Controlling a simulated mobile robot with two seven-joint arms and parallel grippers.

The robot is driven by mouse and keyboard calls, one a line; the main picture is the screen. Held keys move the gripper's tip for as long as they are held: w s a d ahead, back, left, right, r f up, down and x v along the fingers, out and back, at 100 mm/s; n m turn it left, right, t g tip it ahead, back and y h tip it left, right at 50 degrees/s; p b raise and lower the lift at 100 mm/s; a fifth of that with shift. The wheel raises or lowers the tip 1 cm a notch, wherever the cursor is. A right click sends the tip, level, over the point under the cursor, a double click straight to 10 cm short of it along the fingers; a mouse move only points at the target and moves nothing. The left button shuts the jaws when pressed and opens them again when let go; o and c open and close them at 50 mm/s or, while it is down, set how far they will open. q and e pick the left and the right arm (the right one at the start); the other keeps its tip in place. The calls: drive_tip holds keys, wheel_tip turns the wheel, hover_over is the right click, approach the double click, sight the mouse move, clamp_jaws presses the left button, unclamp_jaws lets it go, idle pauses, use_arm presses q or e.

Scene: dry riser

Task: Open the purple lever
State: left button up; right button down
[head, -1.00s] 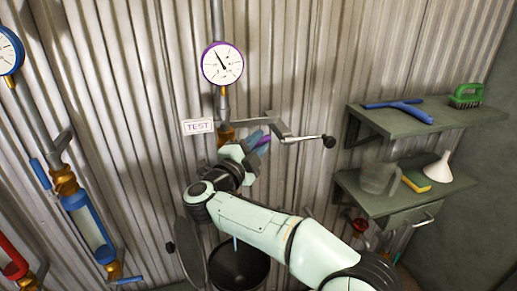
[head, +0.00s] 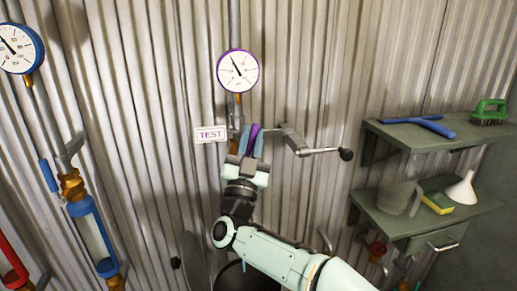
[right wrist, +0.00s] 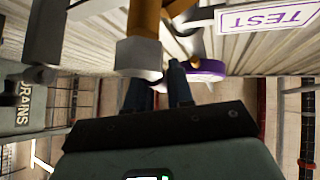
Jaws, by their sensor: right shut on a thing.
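The purple lever (head: 254,136) is on the pipe below the purple-rimmed gauge (head: 238,71), just right of the TEST sign (head: 212,134). It stands nearly upright in the head view. My right gripper (head: 251,140) is shut on it from below, with its blue fingers on either side. The brass valve body is mostly hidden behind the gripper in the head view. My left gripper is not in view.
A crank arm with a black knob (head: 346,154) sticks out right of the lever. Green shelves (head: 405,136) hold a brush, a blue tool, a jug, a sponge and a funnel. Blue (head: 92,236) and red (head: 14,268) pipe assemblies stand at the left.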

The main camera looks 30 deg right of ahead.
drive_tip(key=n, duration=0.1)
drive_tip(key=n+t+y, duration=0.1)
drive_tip(key=shift+w+a+f+n+t+y+b, duration=0.1)
drive_tip(key=shift+a+n+t+y+b, duration=0.2)
drive_tip(key=shift+a+n+b, duration=0.1)
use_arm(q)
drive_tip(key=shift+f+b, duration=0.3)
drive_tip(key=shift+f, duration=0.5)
use_arm(e)
drive_tip(key=shift+w+a+n+t+y, duration=0.1)
drive_tip(key=shift+a+n+t+y, duration=0.1)
drive_tip(key=shift+n+t+y, duration=0.4)
drive_tip(key=shift+a+n+t+y, duration=0.25)
drive_tip(key=shift+n+y, duration=0.25)
drive_tip(key=shift+n, duration=0.3)
drive_tip(key=c, duration=1.1)
unclamp_jaws()
drive_tip(key=shift+r, duration=0.2)
use_arm(q)
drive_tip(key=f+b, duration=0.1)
drive_tip(key=b, duration=0.1)
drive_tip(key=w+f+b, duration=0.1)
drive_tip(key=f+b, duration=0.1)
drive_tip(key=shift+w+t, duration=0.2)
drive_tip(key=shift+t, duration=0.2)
use_arm(e)
drive_tip(key=v, duration=1.3)
drive_tip(key=shift+f, duration=0.25)
